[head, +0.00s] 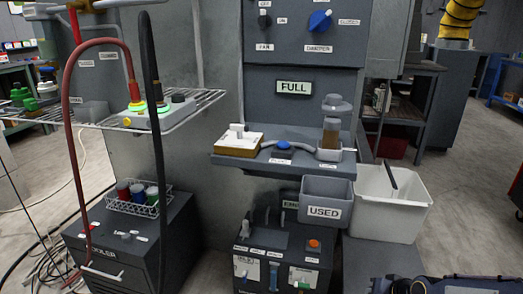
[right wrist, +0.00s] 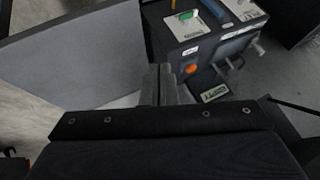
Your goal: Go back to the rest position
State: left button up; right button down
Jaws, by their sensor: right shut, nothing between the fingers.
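My right gripper (right wrist: 160,84) shows in the right wrist view with its two fingers together and nothing between them. It is over the floor area, with a dark cabinet (right wrist: 205,40) beyond it to the upper right, apart from it as far as I can tell. In the head view, part of my right arm shows at the bottom right edge, and the gripper's fingers cannot be made out there. My left gripper is in neither view.
A grey booth shelf (head: 345,172) holds a white-topped block and a jar of brown powder (head: 331,132). Below are a bin labelled USED (head: 325,190), a white bin (head: 400,220) and a control cabinet (head: 270,240). A wire rack (head: 190,110) and a cooler (head: 150,250) stand left. Floor is open at right.

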jog(key=s+a+r+n+g, duration=0.1)
jog(key=s+a+r, duration=0.4)
jog(key=s+r, duration=0.5)
jog(key=s+a+r, duration=0.5)
jog(key=s+r, duration=0.2)
jog(key=s, duration=0.8)
notch_tip(320, 180, up, 32)
jog(key=y+p, duration=0.1)
jog(key=p, duration=3.1)
jog(key=shift+a+n, duration=0.15)
jog(key=shift+n, duration=0.15)
